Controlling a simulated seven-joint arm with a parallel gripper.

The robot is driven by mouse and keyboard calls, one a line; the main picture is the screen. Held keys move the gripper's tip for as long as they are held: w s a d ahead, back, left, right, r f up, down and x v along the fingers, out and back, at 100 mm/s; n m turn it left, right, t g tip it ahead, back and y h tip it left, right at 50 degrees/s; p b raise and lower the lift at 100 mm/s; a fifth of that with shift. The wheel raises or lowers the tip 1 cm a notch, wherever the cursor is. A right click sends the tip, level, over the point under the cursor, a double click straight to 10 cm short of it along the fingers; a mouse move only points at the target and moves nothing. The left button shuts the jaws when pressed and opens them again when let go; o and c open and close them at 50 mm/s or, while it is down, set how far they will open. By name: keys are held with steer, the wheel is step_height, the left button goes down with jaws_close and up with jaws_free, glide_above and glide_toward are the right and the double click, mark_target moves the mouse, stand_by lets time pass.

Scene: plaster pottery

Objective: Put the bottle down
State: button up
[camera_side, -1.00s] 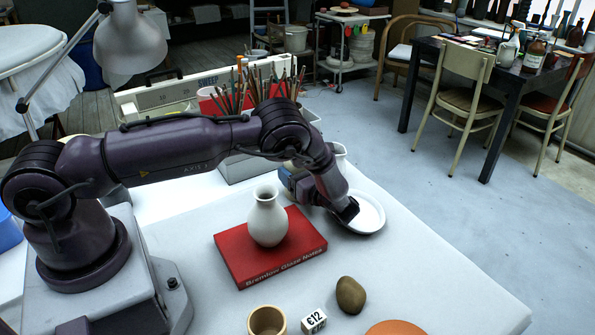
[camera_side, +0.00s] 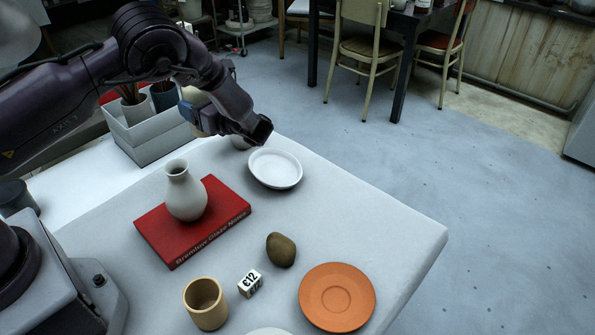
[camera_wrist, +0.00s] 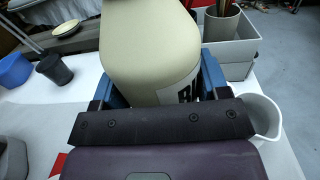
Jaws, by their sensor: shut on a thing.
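The cream bottle (camera_wrist: 150,45) with a dark-lettered pale label sits between my gripper's blue fingers (camera_wrist: 160,95) in the wrist view. Its lower part is hidden by the gripper body. In the side view the bottle (camera_side: 192,98) shows only partly behind my gripper (camera_side: 205,116). My gripper is shut on it and appears raised above the back of the white table (camera_side: 400,232), between the grey box and the white dish. The bottle's base is hard to make out.
A white vase (camera_side: 186,196) stands on a red book (camera_side: 228,208). The grey box (camera_side: 160,143) and a white cup (camera_wrist: 262,118) are close to my gripper.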

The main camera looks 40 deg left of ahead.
steer(key=w+d+r+m+t+h, duration=0.1)
steer(key=d+r+m+t+h, duration=0.3)
steer(key=d+t, duration=0.45)
steer(key=w+d+r+m+t+h, duration=0.1)
steer(key=d+r+m+t, duration=0.35)
steer(key=d, duration=0.75)
steer(key=s+d+f+m+t+h, duration=0.3)
steer(key=d+m+h, duration=0.3)
steer(key=h, duration=0.3)
steer(key=s+d+f+m+t+h, duration=0.2)
steer(key=s+d+m+t+h, duration=0.15)
steer(key=d+m+h, duration=0.35)
steer(key=shift+g+h, duration=0.45)
steer(key=shift+h, duration=0.25)
steer(key=shift+w+d+f, duration=0.75)
steer(key=shift+w+f, duration=1.35)
steer(key=shift+f, duration=0.1)
steer(key=shift+w+d+f, duration=0.8)
steer(key=shift+w+f, duration=1.3)
steer(key=shift+f, duration=0.05)
steer(key=shift+w+d+f, duration=0.75)
steer(key=shift+w+f, duration=1.35)
steer(key=shift+f, duration=0.1)
